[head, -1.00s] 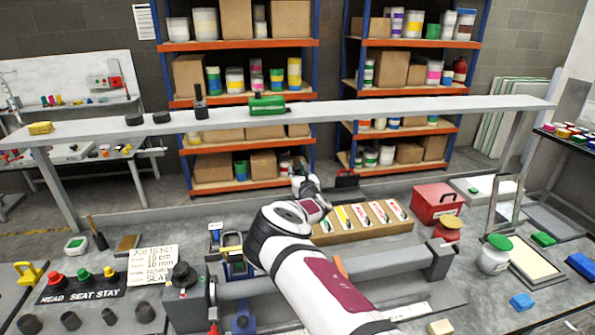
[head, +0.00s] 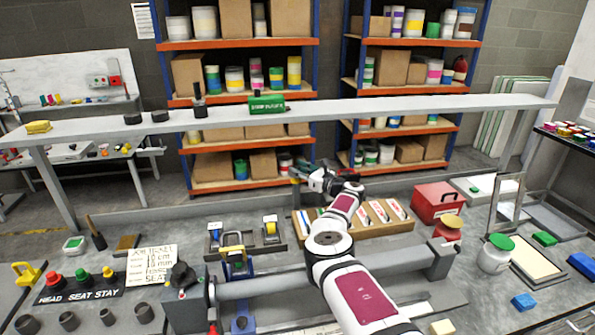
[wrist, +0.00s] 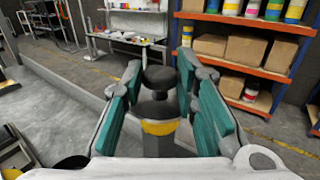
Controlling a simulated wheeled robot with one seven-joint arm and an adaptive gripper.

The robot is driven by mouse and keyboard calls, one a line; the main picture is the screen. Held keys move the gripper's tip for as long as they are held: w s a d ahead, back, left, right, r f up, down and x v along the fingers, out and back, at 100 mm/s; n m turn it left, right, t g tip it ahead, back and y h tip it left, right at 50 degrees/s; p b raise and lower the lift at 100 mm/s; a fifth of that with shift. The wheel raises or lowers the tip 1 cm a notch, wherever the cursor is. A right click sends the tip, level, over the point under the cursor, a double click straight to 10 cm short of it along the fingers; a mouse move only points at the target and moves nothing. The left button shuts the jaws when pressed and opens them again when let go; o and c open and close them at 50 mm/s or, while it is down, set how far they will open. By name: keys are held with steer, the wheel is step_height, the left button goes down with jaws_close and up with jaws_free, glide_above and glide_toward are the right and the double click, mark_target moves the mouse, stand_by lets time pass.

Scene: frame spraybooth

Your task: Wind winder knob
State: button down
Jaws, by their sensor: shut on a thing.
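My gripper (head: 303,176) is at the end of my outstretched arm, above the back of the bench. In the wrist view my gripper (wrist: 163,100) has its teal-padded fingers on both sides of a black knob-like piece (wrist: 158,108) with a yellow band, and is shut on it. The head view does not clearly show what this piece sits on, and its lower part is hidden. Another dark knob (head: 182,275) stands on a grey block at the left end of the long grey bar (head: 285,283), away from my gripper. I cannot tell which is the winder knob.
A wooden rack (head: 378,226) stands beneath my forearm. A red box (head: 437,203) and a white tub with a green lid (head: 494,255) stand to the right. A long raised shelf (head: 370,111) crosses behind, with a green sign block (head: 266,106) on it.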

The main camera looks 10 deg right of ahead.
steer(key=shift+w+d+n+g+y+b, duration=0.1)
steer(key=shift+w+n+g+y+b, duration=0.15)
steer(key=shift+n+g+y+b, duration=0.85)
steer(key=shift+r+y, duration=0.1)
steer(key=shift+y, duration=0.3)
steer(key=shift+r+g, duration=0.15)
steer(key=shift+g, duration=0.15)
steer(key=c, duration=1.3)
jaws_free()
steer(key=shift+s, duration=0.1)
steer(key=shift+s+d+f, duration=0.2)
steer(key=shift+s+d, duration=0.2)
steer(key=shift+d, duration=0.1)
steer(key=v, duration=1)
steer(key=shift+s+d, duration=0.25)
